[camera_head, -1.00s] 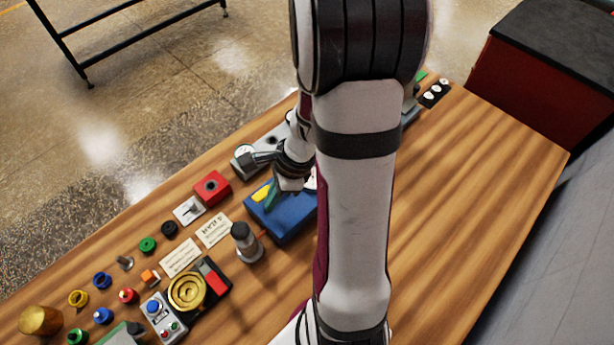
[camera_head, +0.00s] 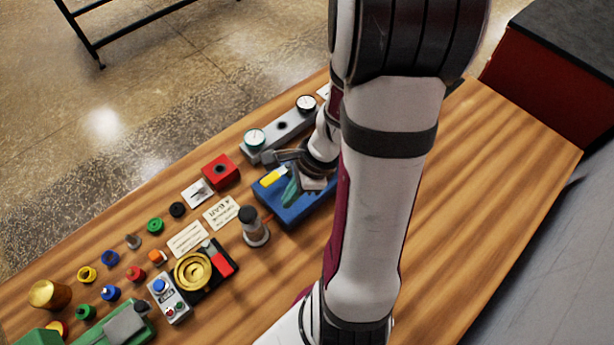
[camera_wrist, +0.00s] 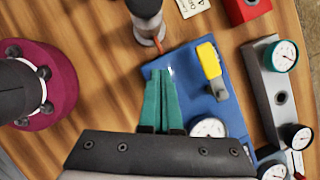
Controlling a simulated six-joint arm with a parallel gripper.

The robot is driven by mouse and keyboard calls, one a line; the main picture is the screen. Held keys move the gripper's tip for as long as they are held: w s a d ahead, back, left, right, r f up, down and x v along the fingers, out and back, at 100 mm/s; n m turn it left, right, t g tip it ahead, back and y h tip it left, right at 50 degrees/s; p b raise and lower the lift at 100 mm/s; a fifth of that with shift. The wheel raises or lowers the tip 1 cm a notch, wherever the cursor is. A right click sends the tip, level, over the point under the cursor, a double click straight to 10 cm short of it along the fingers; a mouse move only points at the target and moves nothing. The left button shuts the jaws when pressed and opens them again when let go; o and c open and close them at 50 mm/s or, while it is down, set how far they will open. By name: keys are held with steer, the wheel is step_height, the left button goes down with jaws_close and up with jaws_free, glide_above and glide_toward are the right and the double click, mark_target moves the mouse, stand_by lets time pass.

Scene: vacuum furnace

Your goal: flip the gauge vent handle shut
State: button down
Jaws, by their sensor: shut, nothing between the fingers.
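The likely vent handle is a yellow lever (camera_head: 272,178) on top of a blue box (camera_head: 292,214). In the wrist view the yellow lever (camera_wrist: 209,61) has a grey piece at its lower end, and it lies along the box's top. The blue box (camera_wrist: 193,108) also carries a white round gauge (camera_wrist: 208,128). My gripper (camera_head: 289,196) has teal fingers pressed together and empty. In the wrist view the closed fingertips (camera_wrist: 162,74) are over the blue box, to the left of the lever and apart from it in the picture. Their exact height above the box is unclear.
A grey bar with dial gauges (camera_head: 283,133) stands behind the box. A red block (camera_head: 220,170) is to its left, and a dark-capped cylinder (camera_head: 253,228) stands close at the box's left. Several small parts cover the table's left side. The right side of the table (camera_head: 500,190) is clear.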

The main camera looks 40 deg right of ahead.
steer(key=s+r, duration=0.4)
steer(key=r, duration=0.5)
steer(key=shift+r, duration=0.15)
